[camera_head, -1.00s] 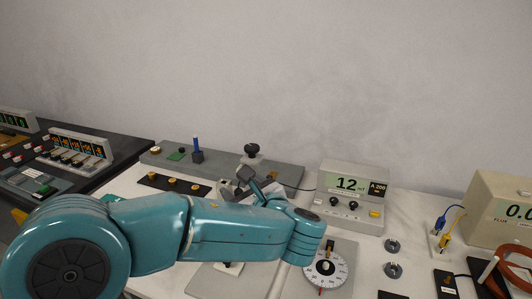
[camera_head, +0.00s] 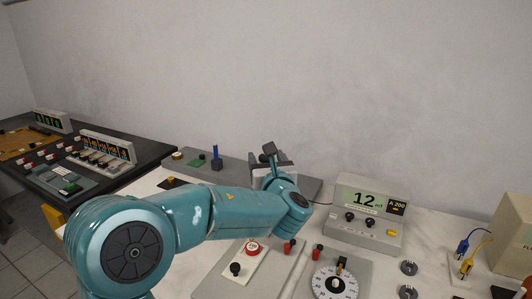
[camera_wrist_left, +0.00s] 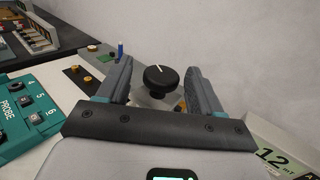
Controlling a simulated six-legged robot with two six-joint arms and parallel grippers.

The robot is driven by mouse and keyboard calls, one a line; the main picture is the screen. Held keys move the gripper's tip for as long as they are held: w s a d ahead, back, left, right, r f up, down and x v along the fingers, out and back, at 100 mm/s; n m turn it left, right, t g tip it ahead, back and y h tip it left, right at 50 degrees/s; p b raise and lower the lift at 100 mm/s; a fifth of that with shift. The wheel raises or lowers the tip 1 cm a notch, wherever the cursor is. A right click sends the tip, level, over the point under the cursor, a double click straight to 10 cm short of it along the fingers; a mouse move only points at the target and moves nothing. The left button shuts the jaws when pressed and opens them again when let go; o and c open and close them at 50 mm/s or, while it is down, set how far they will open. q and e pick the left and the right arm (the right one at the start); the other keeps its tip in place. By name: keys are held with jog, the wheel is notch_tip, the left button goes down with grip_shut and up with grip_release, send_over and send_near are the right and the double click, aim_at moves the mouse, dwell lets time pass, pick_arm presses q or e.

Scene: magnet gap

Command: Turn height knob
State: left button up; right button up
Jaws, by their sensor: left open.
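The black round height knob (camera_wrist_left: 160,77) with a white pointer line sits on top of a grey block in the left wrist view. In the head view it is hidden behind my left gripper (camera_head: 269,155). My left gripper is open, its two fingers standing on either side of the knob in the wrist view (camera_wrist_left: 158,84). A gap shows between the knob and each finger; I see no contact. My right gripper is not in view.
A meter reading 12 (camera_head: 369,202) stands right of the gripper. A dial plate (camera_head: 335,284) and a plate with a red-rimmed button (camera_head: 252,248) lie in front. A grey rail (camera_head: 310,186) runs behind. A dark console (camera_head: 75,178) stands at left.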

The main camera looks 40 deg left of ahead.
pick_arm(q)
jog(key=shift+x, duration=1.65)
jog(key=shift+w, duration=0.1)
